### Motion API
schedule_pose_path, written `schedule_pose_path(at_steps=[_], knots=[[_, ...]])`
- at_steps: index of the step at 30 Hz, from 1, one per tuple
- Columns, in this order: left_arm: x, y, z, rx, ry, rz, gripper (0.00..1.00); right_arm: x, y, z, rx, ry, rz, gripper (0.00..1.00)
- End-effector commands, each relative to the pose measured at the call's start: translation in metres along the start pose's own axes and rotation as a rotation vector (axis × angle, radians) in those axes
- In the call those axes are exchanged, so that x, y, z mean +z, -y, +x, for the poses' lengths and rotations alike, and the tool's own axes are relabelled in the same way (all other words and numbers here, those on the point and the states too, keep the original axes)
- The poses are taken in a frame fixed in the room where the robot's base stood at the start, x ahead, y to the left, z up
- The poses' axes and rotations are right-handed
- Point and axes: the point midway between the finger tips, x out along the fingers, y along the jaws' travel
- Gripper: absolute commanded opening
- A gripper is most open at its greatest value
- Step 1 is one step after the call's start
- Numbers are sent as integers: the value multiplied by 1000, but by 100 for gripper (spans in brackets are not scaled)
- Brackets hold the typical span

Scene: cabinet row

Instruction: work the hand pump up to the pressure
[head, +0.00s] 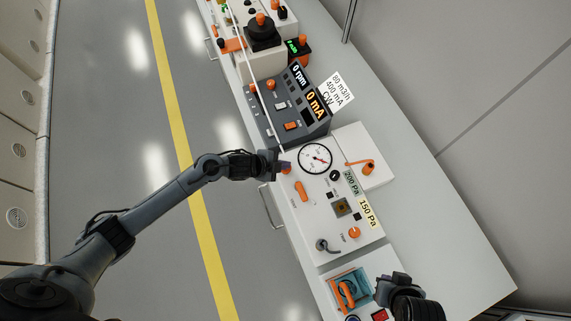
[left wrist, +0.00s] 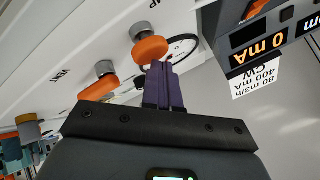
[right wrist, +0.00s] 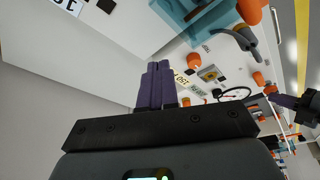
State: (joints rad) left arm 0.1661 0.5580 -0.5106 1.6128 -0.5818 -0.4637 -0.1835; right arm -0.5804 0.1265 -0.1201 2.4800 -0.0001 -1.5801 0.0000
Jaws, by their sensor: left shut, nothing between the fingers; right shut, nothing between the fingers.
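A white panel (head: 335,234) carries a round dial gauge (head: 316,158) with a red needle; its reading is too small to tell. A round orange knob (left wrist: 150,50) on a grey stem, its label partly hidden, sits beside the gauge. An orange handle (head: 303,191), marked VENT in the left wrist view (left wrist: 98,88), is near it. My left gripper (head: 284,165) is shut and empty, its purple fingertips at the orange knob; I cannot tell whether they touch. My right gripper (right wrist: 156,86) is shut and empty over the bench's near end. Cards read 200 Pa (head: 352,182) and 150 Pa (head: 367,214).
A grey console (head: 289,104) showing 0 rpm and 0 mA stands beyond the panel, with a white card (head: 335,91) by it. A blue valve unit (head: 350,288) with an orange handle is near my right gripper. The bench strip (head: 450,235) on the right is clear.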

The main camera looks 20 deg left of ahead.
Motion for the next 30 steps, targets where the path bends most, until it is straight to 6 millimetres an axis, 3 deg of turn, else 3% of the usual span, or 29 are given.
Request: schedule_pose_path(at_steps=[17, 30], knots=[[0, 0, 0, 2, 2, 0, 0, -1, 2, -2, -7, -2, 9, 0], [-12, 12, -18, 2, 1, 0, 0, -8, 1, -24, -7, -1, 8, 0]])
